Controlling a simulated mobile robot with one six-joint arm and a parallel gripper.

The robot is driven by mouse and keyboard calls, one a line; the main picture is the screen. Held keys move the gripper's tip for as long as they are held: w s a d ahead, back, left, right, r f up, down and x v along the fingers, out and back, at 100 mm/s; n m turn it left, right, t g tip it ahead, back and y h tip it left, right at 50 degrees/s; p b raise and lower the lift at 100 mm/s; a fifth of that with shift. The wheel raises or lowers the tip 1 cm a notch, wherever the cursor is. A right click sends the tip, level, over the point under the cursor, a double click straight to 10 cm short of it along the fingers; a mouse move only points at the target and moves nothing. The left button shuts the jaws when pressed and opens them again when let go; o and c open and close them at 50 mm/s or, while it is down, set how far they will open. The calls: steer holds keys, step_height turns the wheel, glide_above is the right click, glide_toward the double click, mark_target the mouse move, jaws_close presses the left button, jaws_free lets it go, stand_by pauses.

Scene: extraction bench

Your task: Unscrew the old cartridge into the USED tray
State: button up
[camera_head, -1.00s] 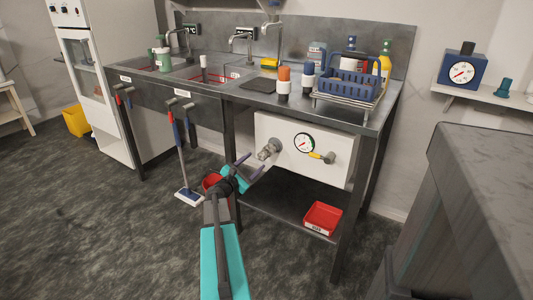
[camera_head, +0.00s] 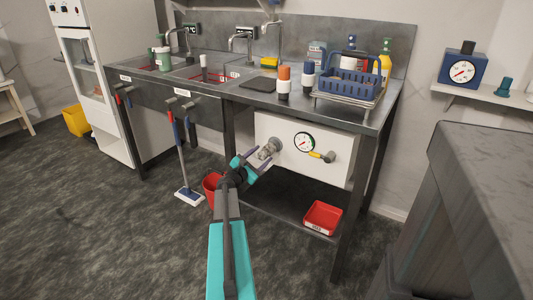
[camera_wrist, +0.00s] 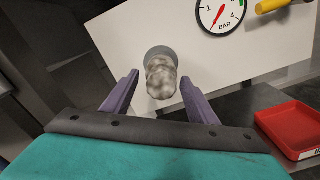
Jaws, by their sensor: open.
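The old cartridge (camera_head: 268,148) is a mottled grey cylinder sticking out of a round grey socket on the white panel under the bench. In the wrist view the cartridge (camera_wrist: 161,78) points toward me, between and beyond the tips of my open gripper (camera_wrist: 160,85). In the head view my gripper (camera_head: 253,161) is just in front of the cartridge, its jaws apart; contact is not visible. The red tray (camera_head: 323,217) with a white label sits on the lower shelf, right of my gripper. It also shows in the wrist view (camera_wrist: 293,128). Its label is too small to read.
A pressure gauge (camera_head: 304,142) and a yellow-handled valve (camera_head: 321,156) are on the white panel (camera_head: 281,127), right of the cartridge. The shelf (camera_head: 268,204) left of the tray looks clear.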

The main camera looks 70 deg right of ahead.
steer(key=shift+f+b, duration=0.15)
steer(key=shift+b, duration=0.45)
steer(key=shift+m+b, duration=0.35)
steer(key=shift+m, duration=0.05)
steer(key=m+b, duration=0.6)
steer(key=b, duration=0.5)
steer(key=shift+m, duration=0.4)
steer(key=m+b, duration=0.6)
steer(key=b, duration=0.4)
steer(key=shift+b, duration=0.35)
steer(key=shift+m+b, duration=0.55)
steer(key=shift+m, duration=0.05)
steer(key=shift+c, duration=0.3)
